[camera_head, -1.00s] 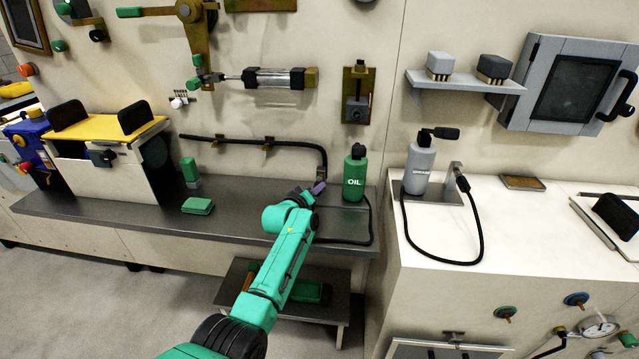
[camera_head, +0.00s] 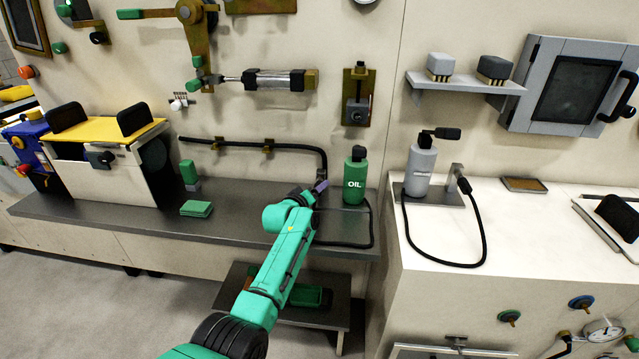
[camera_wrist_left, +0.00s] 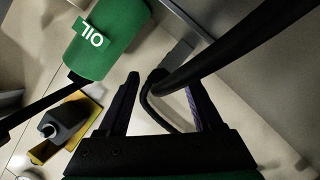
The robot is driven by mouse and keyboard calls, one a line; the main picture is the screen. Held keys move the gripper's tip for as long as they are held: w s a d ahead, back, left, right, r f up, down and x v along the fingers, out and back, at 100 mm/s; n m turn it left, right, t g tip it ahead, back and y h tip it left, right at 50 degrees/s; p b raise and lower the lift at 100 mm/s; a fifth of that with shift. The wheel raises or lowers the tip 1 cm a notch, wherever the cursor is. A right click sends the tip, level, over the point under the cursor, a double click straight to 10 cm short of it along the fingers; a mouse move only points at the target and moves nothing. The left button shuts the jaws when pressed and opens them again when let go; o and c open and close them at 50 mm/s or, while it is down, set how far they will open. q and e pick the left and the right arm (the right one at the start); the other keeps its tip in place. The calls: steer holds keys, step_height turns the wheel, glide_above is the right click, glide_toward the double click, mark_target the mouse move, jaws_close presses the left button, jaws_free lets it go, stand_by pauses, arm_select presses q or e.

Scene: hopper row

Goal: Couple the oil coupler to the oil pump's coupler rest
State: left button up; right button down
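The green oil bottle (camera_head: 355,180) stands upright on the grey bench, right of my left gripper. It also shows in the left wrist view (camera_wrist_left: 106,38). My left gripper (camera_head: 322,186) is at the lower end of the black wall pipe. In the left wrist view its two fingers (camera_wrist_left: 160,98) are apart. A black coupler-like end (camera_wrist_left: 156,77) with a thin curved hose shows between them, with gaps at both sides; contact cannot be told. A grey bracket (camera_wrist_left: 180,52), perhaps the coupler rest, is beside that end. In the head view my gripper hides this spot. My right gripper is not in view.
A black wall pipe (camera_head: 250,146) runs above the bench (camera_head: 110,205). A black hose (camera_head: 371,225) loops on the bench below the oil bottle. A grey bottle (camera_head: 419,170) with its own hose stands on the white counter at right.

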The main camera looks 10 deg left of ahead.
arm_select(q)
steer(key=shift+s, duration=0.15)
steer(key=shift+s+r, duration=0.1)
steer(key=shift+s, duration=0.15)
steer(key=p+v, duration=0.1)
steer(key=v, duration=1.2)
steer(key=shift+s+a+p, duration=0.15)
steer(key=shift+s+p, duration=0.2)
steer(key=shift+p, duration=0.05)
